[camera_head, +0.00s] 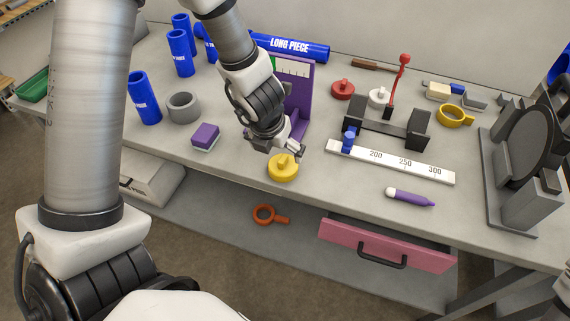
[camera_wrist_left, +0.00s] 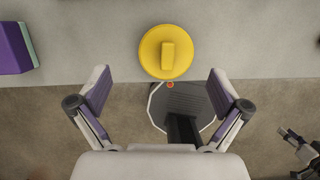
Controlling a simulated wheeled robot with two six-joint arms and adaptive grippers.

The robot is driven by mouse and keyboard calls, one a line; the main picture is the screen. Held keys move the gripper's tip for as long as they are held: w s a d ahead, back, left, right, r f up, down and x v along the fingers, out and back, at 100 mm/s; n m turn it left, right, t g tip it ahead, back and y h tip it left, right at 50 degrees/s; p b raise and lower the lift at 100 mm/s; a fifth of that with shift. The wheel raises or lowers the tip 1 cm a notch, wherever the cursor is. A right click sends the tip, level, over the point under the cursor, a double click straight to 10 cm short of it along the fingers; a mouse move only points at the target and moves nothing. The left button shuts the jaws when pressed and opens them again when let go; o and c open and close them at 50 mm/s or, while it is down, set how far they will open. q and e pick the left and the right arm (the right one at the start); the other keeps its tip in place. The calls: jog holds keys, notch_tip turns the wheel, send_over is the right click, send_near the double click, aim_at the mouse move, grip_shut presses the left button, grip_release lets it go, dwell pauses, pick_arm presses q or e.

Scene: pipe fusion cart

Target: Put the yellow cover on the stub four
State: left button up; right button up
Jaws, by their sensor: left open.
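The yellow cover (camera_head: 283,168), a round disc with a raised grip bar, lies flat near the bench's front edge. It also shows at the top middle of the left wrist view (camera_wrist_left: 166,52). My left gripper (camera_head: 292,148) is just above and behind the cover in the head view. In the left wrist view its fingers (camera_wrist_left: 160,82) are spread and empty, with the cover beyond them. Several blue stubs stand at the bench's left, one at the front (camera_head: 144,98); their lettering is too small to tell which is stub four. A dark jointed piece, perhaps my right gripper, shows at the lower right of the wrist view.
A purple block (camera_head: 205,137) and a grey ring (camera_head: 184,107) lie left of the cover. A purple stand (camera_head: 299,90) is behind my left gripper. A white ruler (camera_head: 390,162), a purple marker (camera_head: 409,197) and a clamp with a red lever (camera_head: 401,70) are right. The pink drawer (camera_head: 387,245) is open.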

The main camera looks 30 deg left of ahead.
aim_at(283, 159)
pick_arm(q)
jog(key=f+b, duration=0.1)
jog(key=w+f, duration=0.1)
jog(key=f, duration=0.1)
jog(key=d+f+b, duration=0.1)
jog(key=shift+w+f+b, duration=0.3)
jog(key=shift+w+f, duration=0.05)
jog(key=shift+f, duration=0.05)
jog(key=shift+s+a, duration=0.1)
jog(key=shift+a, duration=0.2)
jog(key=shift+d, duration=0.2)
jog(key=c, duration=0.9)
jog(key=shift+a, duration=0.1)
